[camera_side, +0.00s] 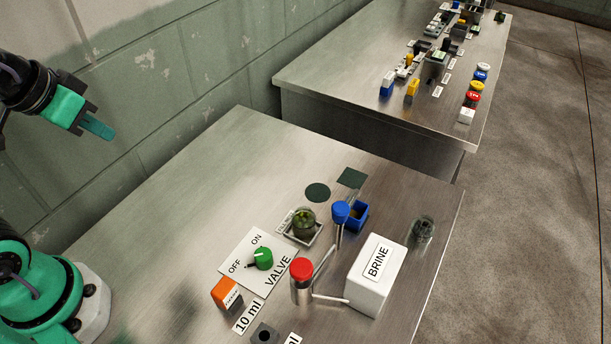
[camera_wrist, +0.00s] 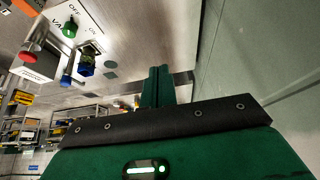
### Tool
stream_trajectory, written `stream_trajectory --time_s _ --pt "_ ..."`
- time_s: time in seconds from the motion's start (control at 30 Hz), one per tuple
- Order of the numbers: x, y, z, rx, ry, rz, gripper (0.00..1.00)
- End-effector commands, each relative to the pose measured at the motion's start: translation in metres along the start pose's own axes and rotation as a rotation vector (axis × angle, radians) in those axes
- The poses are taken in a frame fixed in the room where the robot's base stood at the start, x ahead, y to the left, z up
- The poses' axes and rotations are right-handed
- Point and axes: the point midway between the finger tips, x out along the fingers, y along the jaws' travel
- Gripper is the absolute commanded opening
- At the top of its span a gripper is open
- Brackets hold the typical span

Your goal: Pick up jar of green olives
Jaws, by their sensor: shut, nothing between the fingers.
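My gripper (camera_side: 109,132) is raised at the upper left of the side view, well away from both jars. Its teal fingers are shut and empty. The shut fingers also show in the wrist view (camera_wrist: 158,80).
A white BRINE box (camera_side: 373,288), a red-capped post (camera_side: 301,280), a blue-capped post (camera_side: 340,216) and a blue open box (camera_side: 357,214) stand near the jar. A green valve knob (camera_side: 262,258) is left of it. The table's upper left is clear.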

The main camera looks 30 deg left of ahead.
Motion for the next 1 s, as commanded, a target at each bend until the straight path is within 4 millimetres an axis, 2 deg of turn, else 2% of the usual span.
stream_trajectory --time_s 0.43,0.77,0.8,1.0 --pt "0.0000 0.0000 -0.0001 0.000 0.000 0.000 0.02" --pt "0.0000 0.0000 -0.0001 0.000 0.000 0.000 0.67" --pt "0.0000 0.0000 -0.0001 0.000 0.000 0.000 0.70" --pt "0.0000 0.0000 -0.0001 0.000 0.000 0.000 0.70"
